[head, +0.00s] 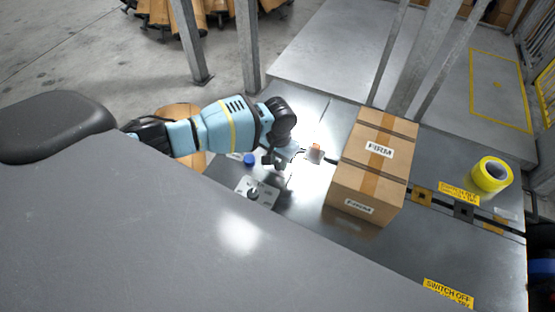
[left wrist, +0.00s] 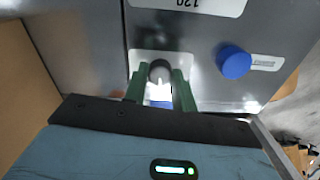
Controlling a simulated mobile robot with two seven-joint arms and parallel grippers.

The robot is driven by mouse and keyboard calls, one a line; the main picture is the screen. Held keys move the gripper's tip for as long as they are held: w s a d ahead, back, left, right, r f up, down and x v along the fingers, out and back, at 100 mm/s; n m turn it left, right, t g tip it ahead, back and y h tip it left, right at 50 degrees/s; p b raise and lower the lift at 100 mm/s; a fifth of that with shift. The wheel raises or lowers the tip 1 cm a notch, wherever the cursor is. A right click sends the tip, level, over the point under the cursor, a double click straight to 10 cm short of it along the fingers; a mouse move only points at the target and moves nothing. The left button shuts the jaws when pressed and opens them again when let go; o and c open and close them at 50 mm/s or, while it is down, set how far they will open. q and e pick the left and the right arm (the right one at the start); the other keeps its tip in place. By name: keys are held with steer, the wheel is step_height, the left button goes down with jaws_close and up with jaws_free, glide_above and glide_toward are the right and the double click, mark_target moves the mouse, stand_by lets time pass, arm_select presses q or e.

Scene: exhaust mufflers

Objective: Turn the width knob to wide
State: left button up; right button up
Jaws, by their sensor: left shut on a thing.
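A dark round knob (left wrist: 160,72) stands out from a grey metal panel in the left wrist view. My left gripper (left wrist: 160,80) has its two green fingers on either side of this knob and is shut on it. In the head view my left gripper (head: 270,160) is at the panel, just right of the blue knob (head: 249,159), and hides the dark knob. The blue knob also shows in the left wrist view (left wrist: 234,62), right of the fingers, with a small label beside it. I cannot read the dark knob's setting. My right gripper is out of view.
A plate with another dark knob (head: 254,192) lies below my left gripper. A taped cardboard box (head: 352,190) stands to the right, and a yellow tape roll (head: 492,174) lies farther right. Metal posts (head: 247,45) rise behind.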

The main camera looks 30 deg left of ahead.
arm_select(q)
steer(key=m, duration=0.4)
steer(key=shift+m, duration=0.3)
steer(key=m, duration=0.4)
steer(key=shift+m, duration=0.8)
steer(key=o, duration=0.9)
steer(key=shift+o, duration=0.4)
steer(key=shift+r, duration=0.1)
